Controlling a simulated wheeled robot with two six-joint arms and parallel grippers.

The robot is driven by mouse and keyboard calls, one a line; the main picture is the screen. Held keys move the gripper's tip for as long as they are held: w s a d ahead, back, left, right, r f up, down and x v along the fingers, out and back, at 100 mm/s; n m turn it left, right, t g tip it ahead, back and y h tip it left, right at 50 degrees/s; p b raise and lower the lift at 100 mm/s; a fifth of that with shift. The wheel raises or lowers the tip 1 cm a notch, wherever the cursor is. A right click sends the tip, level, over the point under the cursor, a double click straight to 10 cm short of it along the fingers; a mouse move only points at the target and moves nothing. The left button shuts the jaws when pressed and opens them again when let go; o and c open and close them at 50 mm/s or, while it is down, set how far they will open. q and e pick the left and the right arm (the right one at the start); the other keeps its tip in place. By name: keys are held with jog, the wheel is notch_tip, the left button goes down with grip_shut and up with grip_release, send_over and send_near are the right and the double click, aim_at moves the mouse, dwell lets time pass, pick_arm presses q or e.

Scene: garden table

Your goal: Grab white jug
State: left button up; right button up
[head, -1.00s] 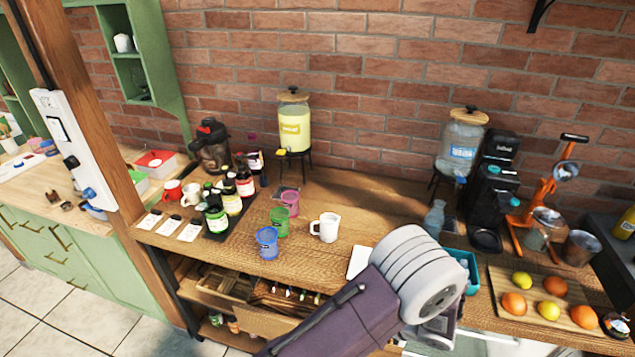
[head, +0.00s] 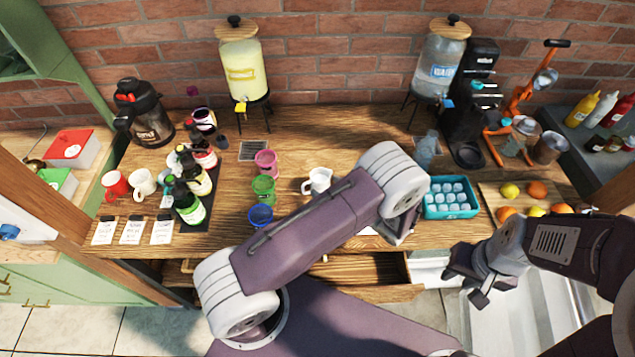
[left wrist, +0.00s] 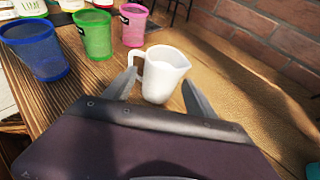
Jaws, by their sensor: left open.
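The white jug (head: 318,181) stands upright on the wooden counter, right of a row of coloured cups, with its handle to the left. In the left wrist view the jug (left wrist: 163,66) is straight ahead. My left gripper (left wrist: 161,84) is open, with one finger on each side of the jug's lower part; I cannot tell whether they touch it. In the head view my left arm hides the left fingers. My right gripper (head: 478,284) hangs in front of the counter at the right, far from the jug; its jaw opening is unclear.
Pink (head: 266,163), green (head: 263,189) and blue (head: 261,216) cups stand left of the jug. A teal ice tray (head: 452,211), a clear bottle (head: 427,148) and a water dispenser (head: 440,70) are right. A lemonade dispenser (head: 241,70) stands behind. A drawer (head: 350,277) below is open.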

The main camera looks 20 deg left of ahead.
aim_at(315, 171)
pick_arm(q)
jog(key=p+x, duration=0.2)
jog(key=x, duration=0.2)
jog(key=shift+r, duration=0.1)
jog(key=shift+w+a, duration=0.2)
jog(key=shift+w+a+f, duration=0.1)
jog(key=shift+f, duration=0.25)
jog(key=shift+a, duration=0.1)
jog(key=c, duration=0.6)
grip_shut()
jog(key=shift+r, duration=0.1)
jog(key=shift+r, duration=0.1)
jog(key=shift+r+b, duration=0.5)
jog(key=shift+r, duration=1.25)
jog(key=w+d+r+b, duration=0.3)
jog(key=w+d+r, duration=0.2)
jog(key=d, duration=0.5)
notch_tip(315, 171, up, 2)
jog(key=shift+w+d+r, duration=0.1)
jog(key=shift+w+d, duration=0.1)
